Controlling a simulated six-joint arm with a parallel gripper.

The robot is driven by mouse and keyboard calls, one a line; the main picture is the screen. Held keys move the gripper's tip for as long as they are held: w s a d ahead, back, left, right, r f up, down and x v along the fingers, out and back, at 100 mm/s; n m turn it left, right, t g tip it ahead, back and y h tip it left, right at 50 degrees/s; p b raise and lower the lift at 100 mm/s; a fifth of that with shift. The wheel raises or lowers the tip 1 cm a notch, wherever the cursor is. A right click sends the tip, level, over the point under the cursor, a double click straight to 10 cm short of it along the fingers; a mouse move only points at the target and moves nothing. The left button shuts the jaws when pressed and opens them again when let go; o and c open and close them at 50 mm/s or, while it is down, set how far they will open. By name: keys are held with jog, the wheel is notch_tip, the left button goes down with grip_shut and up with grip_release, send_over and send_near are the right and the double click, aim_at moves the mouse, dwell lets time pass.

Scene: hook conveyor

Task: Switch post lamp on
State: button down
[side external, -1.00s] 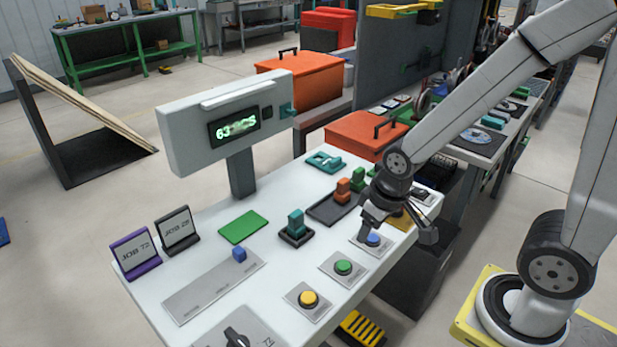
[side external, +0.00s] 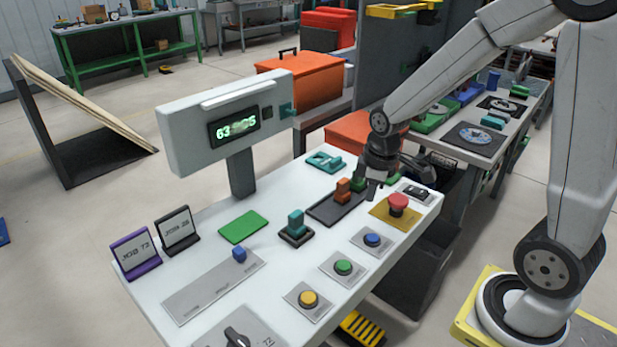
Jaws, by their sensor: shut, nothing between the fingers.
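A grey display box (side external: 225,120) stands on a dark post (side external: 241,173) at the back of the white console. It has a pale bar (side external: 238,91) along its top, a lit green readout starting with 63, and a teal piece (side external: 287,110) on its right end. I cannot tell which of these is the post lamp or whether it is lit. A small dark switch (side external: 417,191) sits on a plate at the console's right corner; its label is unreadable. My gripper (side external: 372,192) is shut and empty, pointing down beside the green block (side external: 359,184), left of that switch.
A red mushroom button (side external: 398,203) on a yellow plate stands just right of my gripper. Blue (side external: 373,240), green (side external: 343,267) and yellow (side external: 309,298) buttons line the front edge. Orange (side external: 343,190) and teal (side external: 296,222) handles stand upright nearby. The green pad (side external: 243,227) is flat.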

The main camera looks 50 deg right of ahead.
jog(key=w+d+r+n+g, duration=0.25)
jog(key=d+n, duration=0.35)
jog(key=d, duration=0.5)
jog(key=n, duration=0.7)
send_over(420, 191)
jog(key=w, duration=0.1)
jog(key=shift+w+r+g+y, duration=0.2)
jog(key=shift+r+g+y, duration=0.15)
jog(key=shift+g, duration=0.1)
jog(key=shift+f, duration=0.15)
jog(key=f, duration=0.4)
jog(key=s+f, duration=0.1)
jog(key=f, duration=0.4)
jog(key=s+f, duration=0.1)
jog(key=f, duration=0.3)
jog(key=shift+s+f, duration=0.1)
jog(key=shift+f, duration=0.2)
jog(key=shift+s+f, duration=0.15)
jog(key=shift+f, duration=0.1)
jog(key=shift+w, duration=0.25)
jog(key=shift+w+r, duration=0.35)
jog(key=shift+w, duration=0.15)
